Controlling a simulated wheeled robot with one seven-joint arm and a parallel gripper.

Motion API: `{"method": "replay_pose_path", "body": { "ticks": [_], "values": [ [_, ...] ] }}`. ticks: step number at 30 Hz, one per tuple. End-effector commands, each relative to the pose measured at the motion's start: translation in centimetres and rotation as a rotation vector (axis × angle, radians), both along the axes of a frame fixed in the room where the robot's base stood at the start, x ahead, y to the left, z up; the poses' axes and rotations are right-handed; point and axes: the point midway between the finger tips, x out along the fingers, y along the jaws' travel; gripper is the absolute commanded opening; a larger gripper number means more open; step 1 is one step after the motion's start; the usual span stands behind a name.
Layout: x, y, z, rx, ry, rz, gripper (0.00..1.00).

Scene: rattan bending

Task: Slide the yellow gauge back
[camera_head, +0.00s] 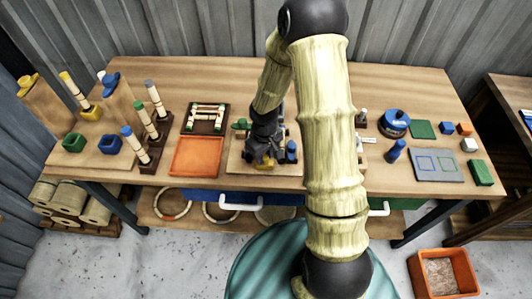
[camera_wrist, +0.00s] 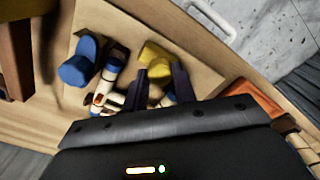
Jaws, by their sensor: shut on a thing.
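The yellow gauge (camera_head: 265,166) is at the front of a small wooden board (camera_head: 238,165) near the table's front edge, partly covered by my gripper (camera_head: 262,158). In the wrist view the yellow gauge (camera_wrist: 155,58) has a rounded top and sits between the two dark fingers of my gripper (camera_wrist: 162,78). The gripper is shut on it. A blue knob (camera_head: 291,150) stands on the same board, just right of the gripper; it also shows in the wrist view (camera_wrist: 80,66). The rest of the fixture is mostly hidden under my gripper.
An orange tray (camera_head: 196,156) lies left of the board, with a dark rack (camera_head: 206,118) behind it. A stand of ringed rods (camera_head: 150,135) is farther left. Right of my arm are a blue pot (camera_head: 394,123), a blue peg (camera_head: 395,151) and a grey mat (camera_head: 436,166).

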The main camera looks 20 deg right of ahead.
Motion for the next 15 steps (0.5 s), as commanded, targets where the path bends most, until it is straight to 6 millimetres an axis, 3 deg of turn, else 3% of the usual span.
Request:
{"method": "replay_pose_path", "body": {
  "ticks": [3, 4, 6, 15],
  "values": [
    [-0.72, 0.15, -0.19, -0.003, 0.021, 0.004, 0.0],
    [-0.73, 0.16, -0.19, -0.003, 0.021, 0.005, 0.33],
    [-0.69, 0.14, -0.18, -0.003, 0.02, 0.004, 0.47],
    [-0.44, 0.19, -0.07, -0.002, 0.013, 0.005, 0.49]
  ]
}}
